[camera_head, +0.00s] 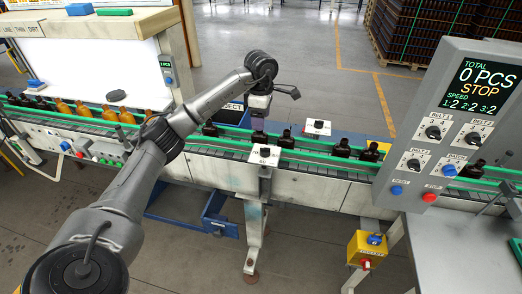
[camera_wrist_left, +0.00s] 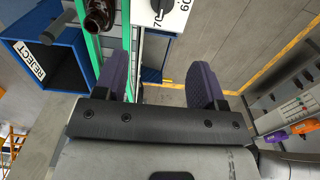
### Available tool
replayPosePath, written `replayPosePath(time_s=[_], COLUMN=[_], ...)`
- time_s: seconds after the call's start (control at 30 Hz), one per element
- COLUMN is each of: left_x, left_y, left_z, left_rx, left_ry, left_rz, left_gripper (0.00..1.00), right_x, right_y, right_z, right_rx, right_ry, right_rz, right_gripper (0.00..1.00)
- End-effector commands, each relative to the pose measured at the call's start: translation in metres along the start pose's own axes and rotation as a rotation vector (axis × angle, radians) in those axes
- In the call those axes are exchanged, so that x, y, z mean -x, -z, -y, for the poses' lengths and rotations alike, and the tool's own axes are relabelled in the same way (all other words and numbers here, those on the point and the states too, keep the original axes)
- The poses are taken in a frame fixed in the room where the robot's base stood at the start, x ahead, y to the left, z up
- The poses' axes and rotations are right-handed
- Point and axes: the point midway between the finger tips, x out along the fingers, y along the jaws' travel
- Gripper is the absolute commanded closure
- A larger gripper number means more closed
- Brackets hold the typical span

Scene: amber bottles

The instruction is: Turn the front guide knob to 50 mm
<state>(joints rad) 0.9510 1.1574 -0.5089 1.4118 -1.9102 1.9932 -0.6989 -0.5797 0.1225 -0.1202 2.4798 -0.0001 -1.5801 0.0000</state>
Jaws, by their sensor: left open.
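The front guide knob (camera_head: 265,153) is a black knob on a white plate at the near edge of the conveyor, in the middle of the head view. Its setting is too small to read there. In the left wrist view, a black knob (camera_wrist_left: 160,9) on a white dial plate shows at the top edge, partly cut off, with 70 and 60 legible; it appears to be the front one. My left gripper (camera_head: 259,106) is above and behind the front knob, apart from it. Its two fingers (camera_wrist_left: 160,85) are spread with nothing between them. My right gripper is not in view.
A second knob on a white plate (camera_head: 319,124) stands at the conveyor's far side. Dark bottles (camera_head: 342,147) stand between the green rails near both knobs. A control panel (camera_head: 450,125) rises at right. A blue REJECT bin (camera_wrist_left: 45,68) lies left in the wrist view.

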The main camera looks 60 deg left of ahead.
Motion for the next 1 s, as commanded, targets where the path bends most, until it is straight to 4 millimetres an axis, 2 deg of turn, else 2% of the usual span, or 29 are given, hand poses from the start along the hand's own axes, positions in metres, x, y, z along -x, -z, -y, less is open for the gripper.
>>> replayPosePath(time_s=[0.4, 0.6, 0.8, 1.0], left_x=[-0.077, -0.105, -0.122, -0.128], left_y=[0.000, -0.001, -0.001, -0.001], left_z=[0.001, 0.001, 0.001, 0.001], left_rx=[0.000, -0.001, -0.001, -0.001], left_ry=[0.004, 0.003, 0.001, 0.001], left_rz=[-0.002, 0.001, 0.002, 0.002], left_gripper=[0.36, 0.36, 0.36, 0.36], right_x=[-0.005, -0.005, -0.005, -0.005], right_y=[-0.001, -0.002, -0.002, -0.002], right_z=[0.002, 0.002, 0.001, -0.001], right_rx=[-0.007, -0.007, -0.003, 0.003], right_ry=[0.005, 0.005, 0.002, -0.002], right_rz=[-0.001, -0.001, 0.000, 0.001], right_gripper=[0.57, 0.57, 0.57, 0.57])
